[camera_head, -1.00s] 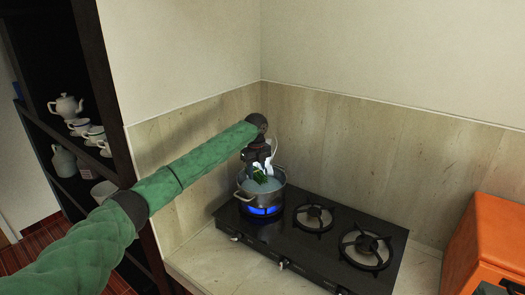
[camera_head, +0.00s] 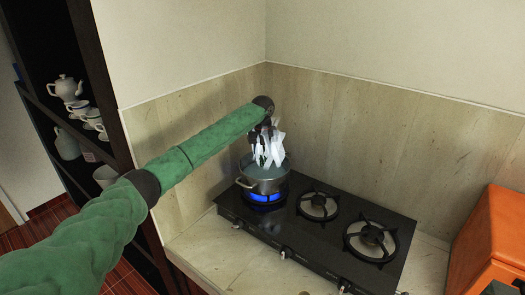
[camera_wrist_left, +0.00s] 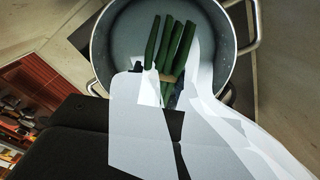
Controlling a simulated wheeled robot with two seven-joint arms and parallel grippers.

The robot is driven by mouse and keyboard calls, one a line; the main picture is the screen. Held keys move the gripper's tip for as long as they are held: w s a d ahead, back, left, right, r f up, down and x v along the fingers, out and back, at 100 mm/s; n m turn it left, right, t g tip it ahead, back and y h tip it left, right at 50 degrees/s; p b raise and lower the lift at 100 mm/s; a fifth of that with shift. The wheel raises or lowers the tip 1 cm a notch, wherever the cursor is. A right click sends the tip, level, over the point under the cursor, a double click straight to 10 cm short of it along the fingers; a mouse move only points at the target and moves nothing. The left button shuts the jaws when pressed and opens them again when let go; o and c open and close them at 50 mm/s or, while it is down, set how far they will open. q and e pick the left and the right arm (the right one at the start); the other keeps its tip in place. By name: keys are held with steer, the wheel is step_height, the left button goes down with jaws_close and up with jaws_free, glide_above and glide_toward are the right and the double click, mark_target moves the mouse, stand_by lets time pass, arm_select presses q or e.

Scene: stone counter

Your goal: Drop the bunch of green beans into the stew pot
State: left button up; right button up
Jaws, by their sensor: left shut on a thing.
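The stew pot (camera_head: 263,181) is a metal pot with two side handles, on the left burner over a blue flame. In the left wrist view the pot (camera_wrist_left: 117,30) shows from above with pale liquid inside. My left gripper (camera_head: 268,155), with white fingers, is over the pot. In the left wrist view my left gripper (camera_wrist_left: 172,98) is shut on the bunch of green beans (camera_wrist_left: 175,48). The beans are bound by a tan band and lie over the pot's opening; their distance above the liquid is hard to tell. In the head view the fingers hide them. My right gripper is out of view.
The black stove (camera_head: 318,228) has two other empty burners. An orange box (camera_head: 492,240) stands at the right. A dark shelf with a white teapot (camera_head: 66,88) and cups is at the left. Walls close in behind the pot.

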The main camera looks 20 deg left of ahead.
mark_target(262, 153)
arm_select(q)
steer(key=shift+f+b, duration=0.4)
steer(key=shift+f, duration=0.55)
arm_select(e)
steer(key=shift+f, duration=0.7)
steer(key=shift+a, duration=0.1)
arm_select(q)
steer(key=o, duration=1.1)
steer(key=shift+c, duration=0.2)
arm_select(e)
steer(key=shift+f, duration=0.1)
arm_select(q)
steer(key=shift+r+b, duration=0.25)
steer(key=shift+b, duration=0.05)
step_height(262, 153, up, 6)
steer(key=b, duration=0.3)
steer(key=shift+r, duration=0.65)
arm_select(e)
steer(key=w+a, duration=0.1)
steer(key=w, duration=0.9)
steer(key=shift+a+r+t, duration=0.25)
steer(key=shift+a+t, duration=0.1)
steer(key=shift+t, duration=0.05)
arm_select(q)
steer(key=shift+f, duration=0.1)
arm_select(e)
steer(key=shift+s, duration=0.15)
